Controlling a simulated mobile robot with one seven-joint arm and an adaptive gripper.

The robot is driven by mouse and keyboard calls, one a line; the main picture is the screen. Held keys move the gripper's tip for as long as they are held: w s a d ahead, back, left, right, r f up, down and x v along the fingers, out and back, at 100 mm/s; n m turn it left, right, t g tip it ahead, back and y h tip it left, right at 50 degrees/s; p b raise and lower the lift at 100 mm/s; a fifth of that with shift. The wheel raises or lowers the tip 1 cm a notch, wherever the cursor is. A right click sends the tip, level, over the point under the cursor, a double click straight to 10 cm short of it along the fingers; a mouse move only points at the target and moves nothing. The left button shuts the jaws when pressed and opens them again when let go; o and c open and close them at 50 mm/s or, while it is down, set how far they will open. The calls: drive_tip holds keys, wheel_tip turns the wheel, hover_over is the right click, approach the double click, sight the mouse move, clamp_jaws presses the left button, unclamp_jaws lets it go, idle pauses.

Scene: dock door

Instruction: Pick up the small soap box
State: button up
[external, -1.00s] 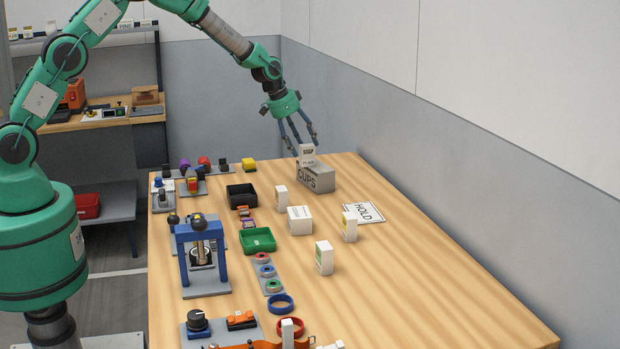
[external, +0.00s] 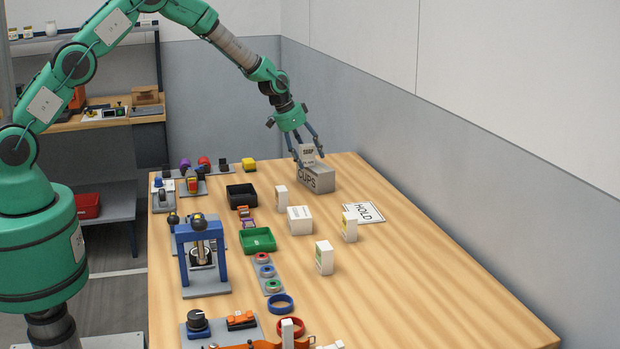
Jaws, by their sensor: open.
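The small soap box (external: 308,153) is a little white-grey carton with dark lettering. It stands on top of the grey box marked CUPS (external: 317,180) at the far end of the wooden table. My gripper (external: 306,158) is open and points down, with its fingers around the upper part of the soap box. I cannot tell whether the fingers touch it. Part of the soap box's sides is hidden by the fingers.
White cartons (external: 300,220) and a HOLD sign (external: 363,214) lie nearer on the table (external: 430,270). A black tray (external: 241,196), a green tray (external: 257,240) and a blue press (external: 201,252) stand to the left. The table's right side is clear.

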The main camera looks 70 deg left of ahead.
sight(309, 145)
drive_tip(key=c, duration=1.4)
drive_tip(key=shift+r, duration=0.2)
drive_tip(key=shift+c, duration=0.2)
drive_tip(key=shift+r, duration=0.55)
wheel_tip(309, 145, up, 2)
drive_tip(key=shift+r, duration=0.1)
drive_tip(key=s+d+r, duration=0.1)
drive_tip(key=s+d, duration=0.2)
drive_tip(key=s, duration=1.2)
drive_tip(key=shift+s+d+r, duration=0.2)
drive_tip(key=shift+s+d, duration=0.05)
drive_tip(key=shift+d, duration=0.15)
